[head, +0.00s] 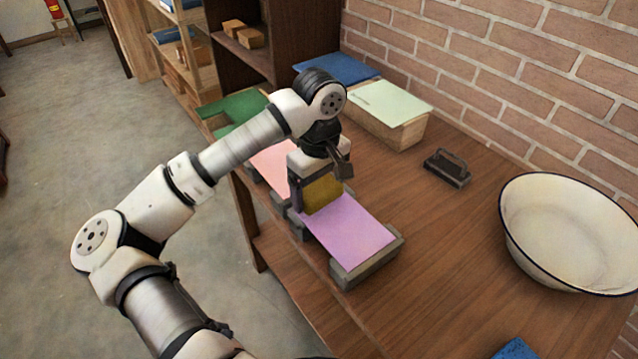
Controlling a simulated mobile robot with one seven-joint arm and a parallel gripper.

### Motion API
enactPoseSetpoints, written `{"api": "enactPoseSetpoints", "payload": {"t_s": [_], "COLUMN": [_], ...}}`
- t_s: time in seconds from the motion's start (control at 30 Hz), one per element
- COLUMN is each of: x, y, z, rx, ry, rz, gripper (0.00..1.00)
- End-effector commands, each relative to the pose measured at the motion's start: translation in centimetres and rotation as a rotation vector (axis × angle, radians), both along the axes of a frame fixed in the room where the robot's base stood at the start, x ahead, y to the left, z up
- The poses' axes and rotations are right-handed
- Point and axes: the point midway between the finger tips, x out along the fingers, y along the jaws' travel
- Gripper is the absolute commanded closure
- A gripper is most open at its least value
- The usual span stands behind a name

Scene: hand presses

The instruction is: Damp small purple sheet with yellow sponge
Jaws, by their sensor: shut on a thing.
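The small purple sheet (352,233) lies flat on a grey press bed (366,266) near the table's front edge. My gripper (320,190) points down over the far left end of this sheet. It is shut on the yellow sponge (324,193), which sits low at the sheet's far end. I cannot tell whether the sponge touches the sheet. The gripper and sponge hide that end of the sheet.
A pink sheet (272,165) lies on another bed behind my gripper. Green (236,107), blue (335,68) and pale green (390,104) sheets lie farther back. A dark-handled tool (447,168) and a large white basin (570,230) stand to the right. A blue item (515,350) shows at the bottom edge.

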Motion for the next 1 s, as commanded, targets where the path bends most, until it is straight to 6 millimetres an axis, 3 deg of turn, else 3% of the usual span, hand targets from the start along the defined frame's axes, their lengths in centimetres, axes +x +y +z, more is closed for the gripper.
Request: {"api": "enactPoseSetpoints", "payload": {"t_s": [1.0], "x": [0.02], "y": [0.02], "z": [-0.93], "rx": [0.000], "ry": [0.000], "rz": [0.000], "gripper": [0.33]}}
